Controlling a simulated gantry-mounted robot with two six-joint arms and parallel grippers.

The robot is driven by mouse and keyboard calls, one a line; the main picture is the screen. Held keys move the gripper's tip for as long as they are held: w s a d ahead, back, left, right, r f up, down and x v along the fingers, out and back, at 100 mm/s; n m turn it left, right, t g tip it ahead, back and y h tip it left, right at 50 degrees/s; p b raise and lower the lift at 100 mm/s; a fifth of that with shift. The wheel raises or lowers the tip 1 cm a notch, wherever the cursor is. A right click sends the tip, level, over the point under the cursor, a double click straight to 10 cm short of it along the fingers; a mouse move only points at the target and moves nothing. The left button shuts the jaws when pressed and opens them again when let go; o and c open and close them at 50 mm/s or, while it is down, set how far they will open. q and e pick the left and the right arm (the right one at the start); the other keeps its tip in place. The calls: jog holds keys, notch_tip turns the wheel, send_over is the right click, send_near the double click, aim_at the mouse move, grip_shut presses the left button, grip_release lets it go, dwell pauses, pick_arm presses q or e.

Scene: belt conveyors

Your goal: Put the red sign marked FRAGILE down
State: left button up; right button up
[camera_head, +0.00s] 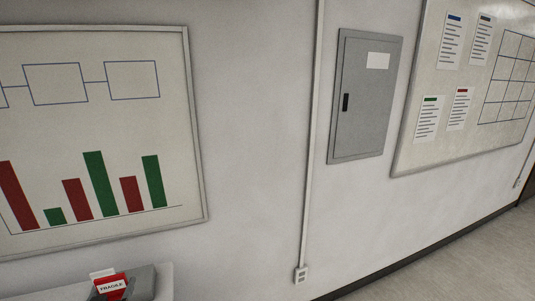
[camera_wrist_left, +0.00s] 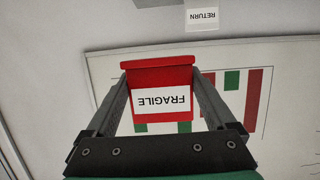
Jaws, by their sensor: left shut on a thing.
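The red sign marked FRAGILE (camera_wrist_left: 160,76) sits between the two fingers of my left gripper (camera_wrist_left: 161,82) in the left wrist view, where its white label reads upside down. My left gripper is shut on the sign, one finger against each side. The sign also shows at the bottom left edge of the head view (camera_head: 113,284), in front of a grey block. What lies under the sign is cut off there, so I cannot tell whether it touches anything. My right gripper is in neither view.
The grey block (camera_head: 145,282) stands by a pale surface edge (camera_head: 166,275) below the chart board (camera_head: 197,130). A white RETURN label (camera_wrist_left: 201,18) shows at the top of the left wrist view. A grey wall cabinet (camera_head: 365,110) is farther right.

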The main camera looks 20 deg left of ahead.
aim_at(109, 280)
pick_arm(q)
jog(key=r, duration=0.1)
jog(key=r+p, duration=0.1)
jog(key=w+r, duration=0.1)
jog(key=shift+a+r, duration=0.3)
jog(key=shift+a, duration=0.1)
notch_tip(109, 280, up, 28)
jog(key=p, duration=2.8)
jog(key=shift+s+d+f, duration=0.15)
jog(key=shift+s+f, duration=0.05)
jog(key=shift+f, duration=0.05)
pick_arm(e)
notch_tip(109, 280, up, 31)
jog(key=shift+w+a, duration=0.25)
pick_arm(q)
jog(key=shift+f, duration=0.1)
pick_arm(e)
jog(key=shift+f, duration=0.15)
